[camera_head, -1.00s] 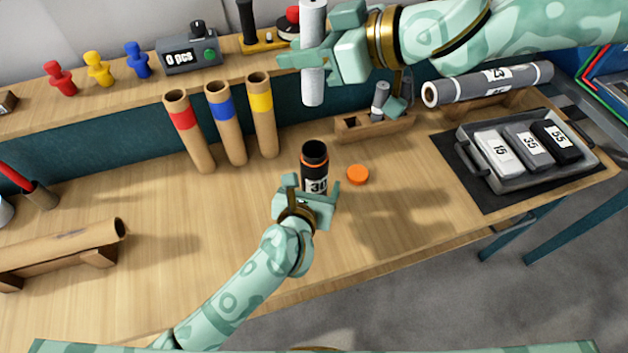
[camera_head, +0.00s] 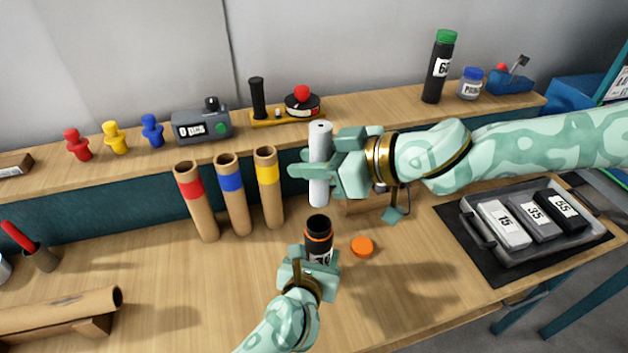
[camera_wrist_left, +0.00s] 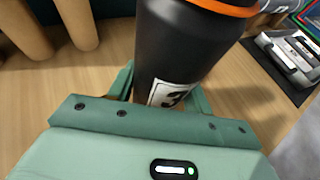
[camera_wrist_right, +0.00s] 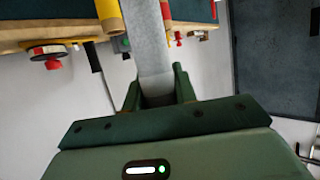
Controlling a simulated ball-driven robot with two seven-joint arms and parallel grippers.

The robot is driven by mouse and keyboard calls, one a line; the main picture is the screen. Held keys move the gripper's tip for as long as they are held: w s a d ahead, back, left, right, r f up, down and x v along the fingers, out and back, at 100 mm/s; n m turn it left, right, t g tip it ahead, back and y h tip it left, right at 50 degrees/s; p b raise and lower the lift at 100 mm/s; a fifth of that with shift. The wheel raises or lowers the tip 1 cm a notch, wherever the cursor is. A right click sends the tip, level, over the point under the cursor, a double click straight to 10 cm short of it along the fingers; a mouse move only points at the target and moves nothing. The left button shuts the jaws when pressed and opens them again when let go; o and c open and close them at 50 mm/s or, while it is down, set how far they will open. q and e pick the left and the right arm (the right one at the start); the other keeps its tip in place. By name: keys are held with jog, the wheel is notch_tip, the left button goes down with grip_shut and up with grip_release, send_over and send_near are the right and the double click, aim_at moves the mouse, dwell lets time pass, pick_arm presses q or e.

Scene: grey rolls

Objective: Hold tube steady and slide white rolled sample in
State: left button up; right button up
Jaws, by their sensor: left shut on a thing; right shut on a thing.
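The black tube (camera_head: 318,236) with an orange ring near its open top stands upright on the table; it also shows in the left wrist view (camera_wrist_left: 185,45). My left gripper (camera_head: 310,268) is shut around its lower part and partly hides its number label. The white rolled sample (camera_head: 319,185) hangs upright above the tube, with its lower end a little above the tube's mouth. My right gripper (camera_head: 325,172) is shut on it near the middle. In the right wrist view the roll (camera_wrist_right: 148,45) runs up from between the fingers.
An orange cap (camera_head: 361,246) lies on the table right of the tube. Cardboard tubes with red (camera_head: 197,205), blue (camera_head: 233,200) and yellow (camera_head: 268,190) bands stand at left. A grey tray (camera_head: 490,245) with labelled weights sits at right.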

aim_at(312, 189)
jog(key=shift+w+d+f, duration=0.1)
jog(key=shift+f, duration=0.8)
jog(key=shift+w+r+n+g, duration=0.1)
jog(key=shift+r+n+g, duration=0.15)
jog(key=shift+n+g, duration=0.15)
jog(key=shift+f, duration=0.1)
jog(key=shift+f, duration=1.8)
jog(key=shift+f, duration=0.35)
notch_tip(312, 189, down, 7)
jog(key=shift+r, duration=0.2)
dwell(0.3)
